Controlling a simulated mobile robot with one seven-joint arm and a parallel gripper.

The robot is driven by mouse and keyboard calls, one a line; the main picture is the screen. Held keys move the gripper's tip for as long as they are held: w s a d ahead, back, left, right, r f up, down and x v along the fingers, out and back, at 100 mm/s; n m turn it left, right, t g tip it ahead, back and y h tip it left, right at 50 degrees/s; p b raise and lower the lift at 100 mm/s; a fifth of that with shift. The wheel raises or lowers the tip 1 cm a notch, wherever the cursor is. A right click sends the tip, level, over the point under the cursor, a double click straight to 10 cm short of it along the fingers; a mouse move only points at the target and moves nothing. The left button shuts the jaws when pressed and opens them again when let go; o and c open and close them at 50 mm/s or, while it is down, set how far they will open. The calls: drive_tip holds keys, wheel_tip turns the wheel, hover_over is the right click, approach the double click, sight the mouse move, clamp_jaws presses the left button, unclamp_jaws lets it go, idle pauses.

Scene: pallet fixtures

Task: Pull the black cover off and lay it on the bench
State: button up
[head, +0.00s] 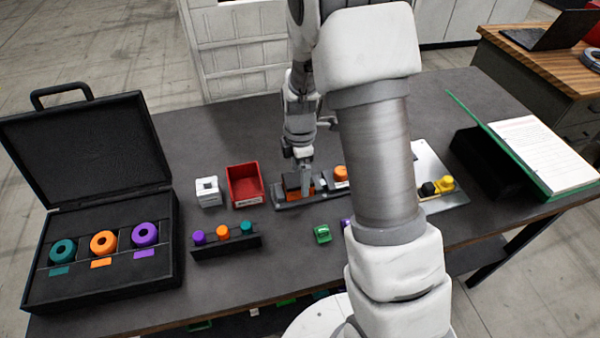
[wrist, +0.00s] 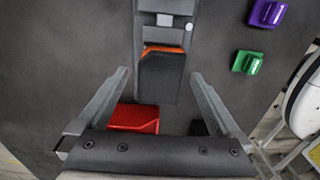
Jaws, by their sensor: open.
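The black cover (wrist: 160,78) sits on a grey fixture rail (wrist: 163,38) in the wrist view, with an orange edge showing along one end. In the head view the cover (head: 292,181) is small and partly hidden by my gripper, with orange parts beside it on the rail (head: 290,206). My gripper (wrist: 161,76) is open, with one finger on each side of the cover and visible gaps between. In the head view my gripper (head: 304,180) is down at the rail. Whether the fingers reach down to the cover's height is hard to tell.
A red bin (head: 245,184) and a white block (head: 207,191) stand left of the rail. A rack of coloured knobs (head: 226,243), a green block (head: 322,234) and an open black case (head: 100,285) are nearby. Bare bench (head: 190,140) lies behind the bin.

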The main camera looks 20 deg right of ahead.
clamp_jaws()
idle(0.8)
